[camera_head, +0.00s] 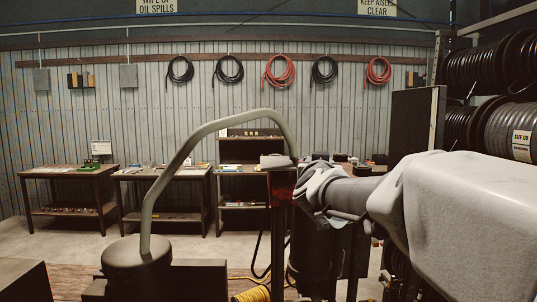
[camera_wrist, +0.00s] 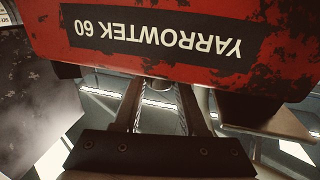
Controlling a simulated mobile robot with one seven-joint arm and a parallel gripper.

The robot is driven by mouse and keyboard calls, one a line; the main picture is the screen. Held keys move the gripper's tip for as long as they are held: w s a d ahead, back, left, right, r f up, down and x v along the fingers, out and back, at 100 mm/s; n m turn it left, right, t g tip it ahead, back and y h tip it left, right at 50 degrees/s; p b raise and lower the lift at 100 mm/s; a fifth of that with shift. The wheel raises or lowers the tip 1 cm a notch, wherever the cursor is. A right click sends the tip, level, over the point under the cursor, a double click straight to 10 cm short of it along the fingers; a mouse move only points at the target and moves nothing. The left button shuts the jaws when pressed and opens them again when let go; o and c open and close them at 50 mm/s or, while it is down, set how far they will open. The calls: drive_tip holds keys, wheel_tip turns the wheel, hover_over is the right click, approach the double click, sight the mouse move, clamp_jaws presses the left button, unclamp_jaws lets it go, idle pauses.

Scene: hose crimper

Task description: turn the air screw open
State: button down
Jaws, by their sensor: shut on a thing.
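The red crimper body (camera_wrist: 270,80), worn and marked "YARROWTEK 60" upside down, fills the top of the wrist view. Its red part (camera_head: 283,187) also shows in the head view, left of my gripper. A small round metal piece (camera_wrist: 162,86), which looks like the air screw, sits at the lower edge of the red body. My gripper (camera_wrist: 162,98) has its fingertips on both sides of this piece and is shut on it. In the head view my gripper (camera_head: 303,186) is against the crimper and the screw is hidden.
A curved grey pipe (camera_head: 188,145) rises from a round dark drum (camera_head: 135,258) at the left. Workbenches (camera_head: 72,170) stand along the back wall. Large hose coils (camera_head: 490,125) are racked at the right. A yellow coil (camera_head: 252,294) lies low in front.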

drive_tip(key=shift+a+r+m+h, duration=0.1)
drive_tip(key=shift+m+h, duration=0.2)
drive_tip(key=shift+h, duration=0.1)
idle(0.5)
drive_tip(key=shift+c, duration=2.3)
unclamp_jaws()
drive_tip(key=shift+n+y, duration=0.4)
drive_tip(key=shift+y, duration=0.2)
drive_tip(key=b, duration=0.2)
drive_tip(key=shift+f+n+y+b, duration=0.3)
drive_tip(key=shift+f+y+b, duration=0.05)
drive_tip(key=shift+y, duration=0.05)
drive_tip(key=shift+w+d+y+b, duration=0.2)
drive_tip(key=shift+y+b, duration=0.2)
drive_tip(key=shift+b, duration=0.6)
drive_tip(key=n+y+b, duration=0.1)
drive_tip(key=b, duration=0.4)
drive_tip(key=n+y+b, duration=0.1)
drive_tip(key=y+b, duration=0.1)
drive_tip(key=b, duration=0.3)
drive_tip(key=shift+s+d+f, duration=0.15)
drive_tip(key=shift+d, duration=0.1)
drive_tip(key=shift+n+y+b, duration=0.3)
drive_tip(key=shift+n+b, duration=0.1)
drive_tip(key=shift+b, duration=0.25)
